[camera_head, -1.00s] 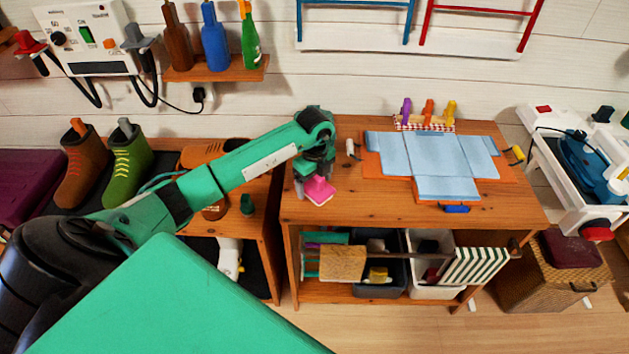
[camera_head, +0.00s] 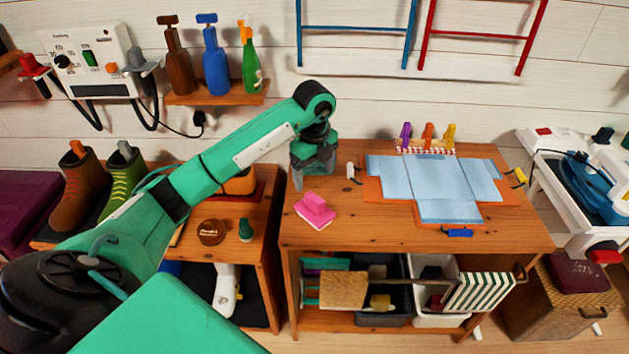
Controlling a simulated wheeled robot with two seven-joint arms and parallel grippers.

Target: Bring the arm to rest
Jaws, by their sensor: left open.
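My left arm comes in from the lower left, and its gripper (camera_head: 312,178) points down over the left part of the wooden table (camera_head: 350,230). The gripper is open and empty. A pink-handled block with a pale base (camera_head: 316,210) stands on the table in front of the gripper, apart from it. My right gripper is not in view.
Clothes pegs (camera_head: 428,135) stand at the table's back. A small white item (camera_head: 352,172) is right of the gripper. Boots (camera_head: 118,180) and a lower cabinet (camera_head: 262,245) are at left. A bottle shelf (camera_head: 218,93) hangs on the wall.

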